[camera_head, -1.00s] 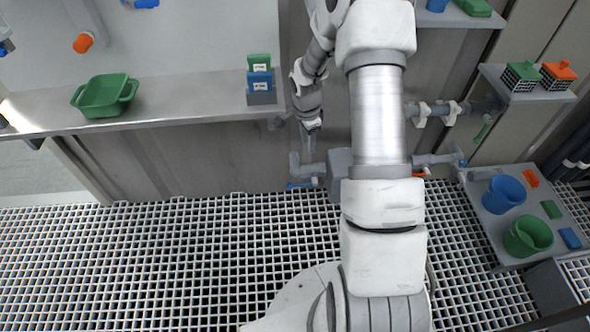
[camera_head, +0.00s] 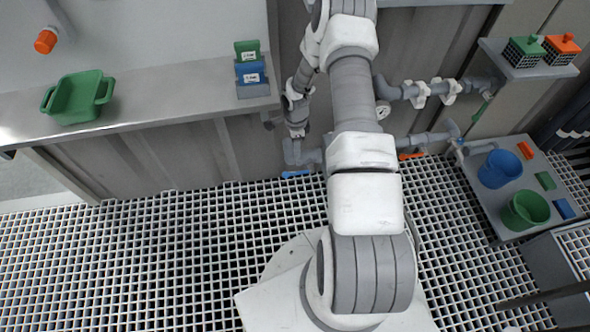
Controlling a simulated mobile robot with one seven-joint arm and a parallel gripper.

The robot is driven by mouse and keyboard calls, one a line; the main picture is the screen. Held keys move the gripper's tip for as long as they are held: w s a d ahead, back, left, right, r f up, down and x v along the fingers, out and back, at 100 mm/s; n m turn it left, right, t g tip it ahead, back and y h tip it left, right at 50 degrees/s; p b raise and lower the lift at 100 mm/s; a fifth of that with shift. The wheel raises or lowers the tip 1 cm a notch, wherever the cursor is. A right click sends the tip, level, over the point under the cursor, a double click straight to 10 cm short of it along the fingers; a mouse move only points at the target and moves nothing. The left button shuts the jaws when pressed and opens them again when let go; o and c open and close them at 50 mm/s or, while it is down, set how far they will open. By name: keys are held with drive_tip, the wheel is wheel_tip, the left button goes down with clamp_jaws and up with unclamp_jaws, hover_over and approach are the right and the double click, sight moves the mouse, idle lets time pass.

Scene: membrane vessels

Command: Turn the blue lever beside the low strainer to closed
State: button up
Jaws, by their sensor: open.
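The blue lever (camera_head: 297,173) lies low on the grey pipework, just above the floor grating, left of my arm. It looks roughly horizontal along the pipe. The grey pipe fitting (camera_head: 301,153) beside it runs right behind my arm. The low strainer's body is hidden by my arm. My gripper (camera_head: 297,134) points down, a little above the pipe and the blue lever in the picture. It is open and holds nothing visible. Its fingers are small and dark here, and I cannot tell their depth from the lever.
An orange lever (camera_head: 411,155) is on the low pipe right of my arm. A higher pipe (camera_head: 415,91) carries white clamps, with a green lever (camera_head: 483,109) at its right. A steel counter (camera_head: 170,92) is at left, a shelf with buckets (camera_head: 495,225) at right. The grating is clear at left.

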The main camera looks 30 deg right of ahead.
sight(298, 173)
wheel_tip(298, 173, down, 14)
drive_tip(key=b, duration=0.4)
drive_tip(key=shift+f+b, duration=0.15)
drive_tip(key=shift+b, duration=0.2)
clamp_jaws()
idle(1.0)
